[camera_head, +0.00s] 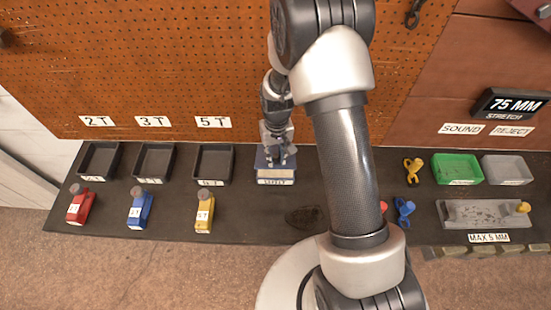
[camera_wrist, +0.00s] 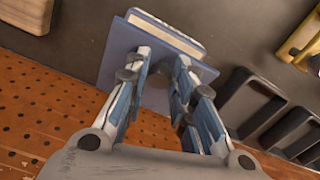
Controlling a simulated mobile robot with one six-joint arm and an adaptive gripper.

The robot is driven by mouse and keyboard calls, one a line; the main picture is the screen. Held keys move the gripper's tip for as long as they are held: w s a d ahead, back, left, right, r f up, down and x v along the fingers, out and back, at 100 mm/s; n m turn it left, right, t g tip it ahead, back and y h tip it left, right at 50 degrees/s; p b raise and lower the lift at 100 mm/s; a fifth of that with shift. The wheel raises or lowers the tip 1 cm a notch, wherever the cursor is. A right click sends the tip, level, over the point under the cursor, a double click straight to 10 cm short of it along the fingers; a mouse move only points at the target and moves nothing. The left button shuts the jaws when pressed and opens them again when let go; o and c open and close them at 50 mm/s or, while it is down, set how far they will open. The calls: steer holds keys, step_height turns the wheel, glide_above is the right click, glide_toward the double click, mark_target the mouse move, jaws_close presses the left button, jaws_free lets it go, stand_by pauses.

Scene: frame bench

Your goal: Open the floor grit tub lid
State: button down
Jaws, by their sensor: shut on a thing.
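A small tub with a blue lid (camera_head: 262,161) stands on the dark bench below the pegboard, with a pale label on its front that is too small to read surely. The lid is a flat blue plate in the wrist view (camera_wrist: 117,52), with a pale edge of the tub (camera_wrist: 165,32) beyond it. My gripper (camera_head: 279,153) is over the lid, pointing down. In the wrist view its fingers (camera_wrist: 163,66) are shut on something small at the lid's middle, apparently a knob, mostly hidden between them. I cannot tell whether the lid is seated or lifted.
Black trays (camera_head: 214,178) stand left of the tub, with red, blue (camera_head: 140,212) and yellow (camera_head: 204,216) bottles before them. A green tray (camera_head: 457,181), a grey tray (camera_head: 507,182) and a grey gauge block (camera_head: 480,216) are at right. My arm hides part of the bench.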

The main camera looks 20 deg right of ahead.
mark_target(277, 152)
steer(key=w+r, duration=0.1)
steer(key=w+d+r, duration=0.1)
steer(key=w, duration=0.1)
steer(key=shift+r+p, duration=0.1)
steer(key=shift+p, duration=0.2)
steer(key=shift+w+d+r, duration=0.2)
steer(key=shift+w+r, duration=0.05)
steer(key=shift+w, duration=0.3)
steer(key=shift+w+d+r, duration=0.15)
steer(key=shift+w+r, duration=0.05)
steer(key=shift+w, duration=0.3)
steer(key=c, duration=1.8)
jaws_free()
steer(key=o, duration=0.4)
steer(key=shift+w+d+f, duration=0.15)
steer(key=shift+d+f, duration=0.05)
steer(key=shift+o, duration=0.2)
steer(key=shift+a+r, duration=0.1)
steer(key=shift+s, duration=0.2)
